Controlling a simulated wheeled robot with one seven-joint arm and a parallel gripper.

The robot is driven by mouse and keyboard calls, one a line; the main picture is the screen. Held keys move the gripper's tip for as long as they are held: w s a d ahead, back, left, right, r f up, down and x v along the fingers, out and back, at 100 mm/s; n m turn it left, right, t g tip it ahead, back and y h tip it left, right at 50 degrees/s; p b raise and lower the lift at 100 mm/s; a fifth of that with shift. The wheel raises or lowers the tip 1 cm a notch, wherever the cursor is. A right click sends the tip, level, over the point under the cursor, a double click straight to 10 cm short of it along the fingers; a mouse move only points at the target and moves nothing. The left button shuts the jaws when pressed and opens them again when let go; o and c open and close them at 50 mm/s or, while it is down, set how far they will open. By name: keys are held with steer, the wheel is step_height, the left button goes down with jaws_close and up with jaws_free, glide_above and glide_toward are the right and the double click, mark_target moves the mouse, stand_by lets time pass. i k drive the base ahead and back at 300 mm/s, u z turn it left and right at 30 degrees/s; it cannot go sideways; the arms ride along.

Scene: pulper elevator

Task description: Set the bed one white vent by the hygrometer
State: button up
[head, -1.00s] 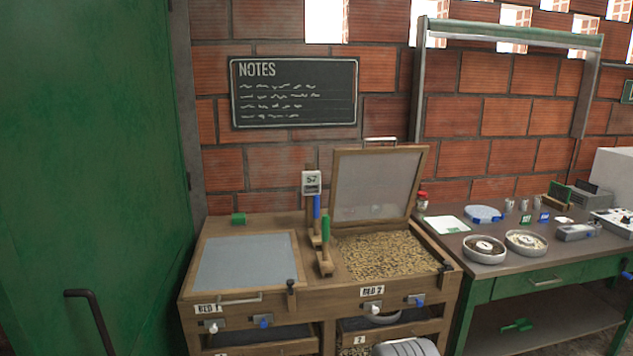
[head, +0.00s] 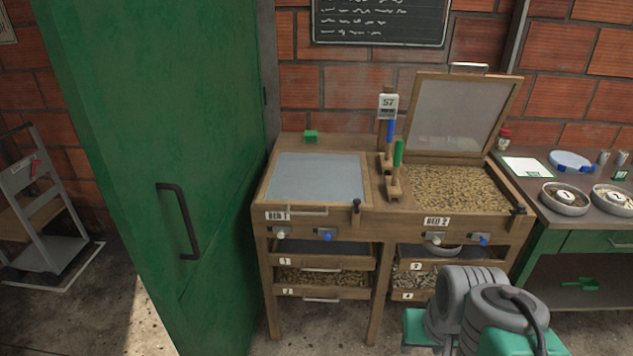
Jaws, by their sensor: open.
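The bed one white vent (head: 281,233) is a small white knob on a dark plate, under the BED 1 label on the front of bed one (head: 318,176). Bed one has its grey mesh lid down. The hygrometer (head: 388,104) is a small white meter on a wooden post between the beds, and its display seems to read 57. My grey and green arm shows at the lower right, in front of bed two. The end of my arm with its fingers is not visible.
A blue knob (head: 326,235) sits right of the white vent. Bed two (head: 455,190) stands open with grain inside and has its own white knob (head: 434,238) and blue knob (head: 479,239). A green door (head: 160,150) stands close on the left. Floor before bed one is clear.

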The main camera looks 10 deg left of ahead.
mark_target(281, 231)
steer(key=u, duration=1.45)
steer(key=i, duration=0.55)
steer(key=u, duration=0.4)
